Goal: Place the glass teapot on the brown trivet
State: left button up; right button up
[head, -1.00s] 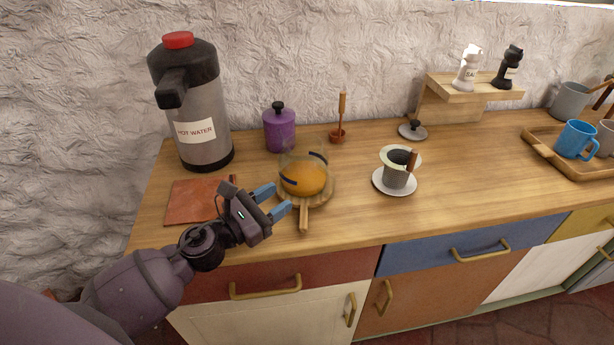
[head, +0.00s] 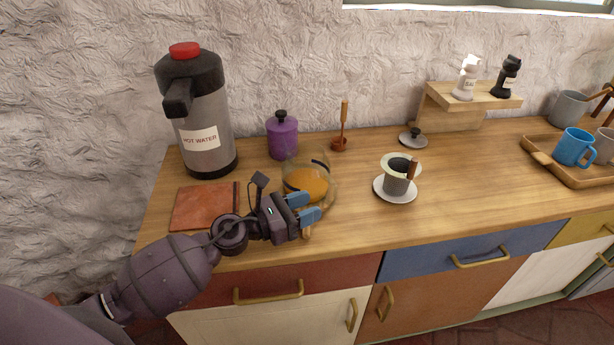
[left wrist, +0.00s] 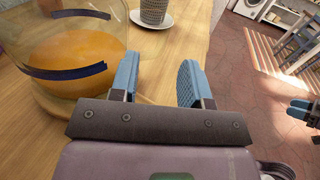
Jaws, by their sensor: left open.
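The glass teapot (head: 306,184), holding amber liquid and marked with dark bands, stands on a round wooden board on the counter. It also shows at the upper left of the left wrist view (left wrist: 65,62). The brown trivet (head: 205,206), a flat reddish-brown square, lies left of the teapot and looks empty. My left gripper (head: 312,207) is open and empty at the near side of the teapot, covering part of the board. In the left wrist view its fingers (left wrist: 159,82) are apart, with the teapot to their left. Blue fingertips of my right gripper (left wrist: 299,110) show at the right edge there.
A hot water dispenser (head: 203,115) stands behind the trivet. A purple jar (head: 282,138) and a wooden dipper (head: 343,125) stand behind the teapot. A cup with a strainer (head: 398,180) is to its right. The counter's front edge is close below my gripper.

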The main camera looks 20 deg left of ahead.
pick_arm(q)
jog(key=x, duration=0.2)
jog(key=p+x, duration=0.1)
jog(key=x, duration=0.1)
jog(key=shift+d+r, duration=0.2)
jog(key=shift+r, duration=0.05)
jog(key=shift+w+d+f, duration=0.15)
jog(key=shift+w+d, duration=0.2)
jog(key=shift+w, duration=0.05)
jog(key=shift+c, duration=0.2)
grip_shut()
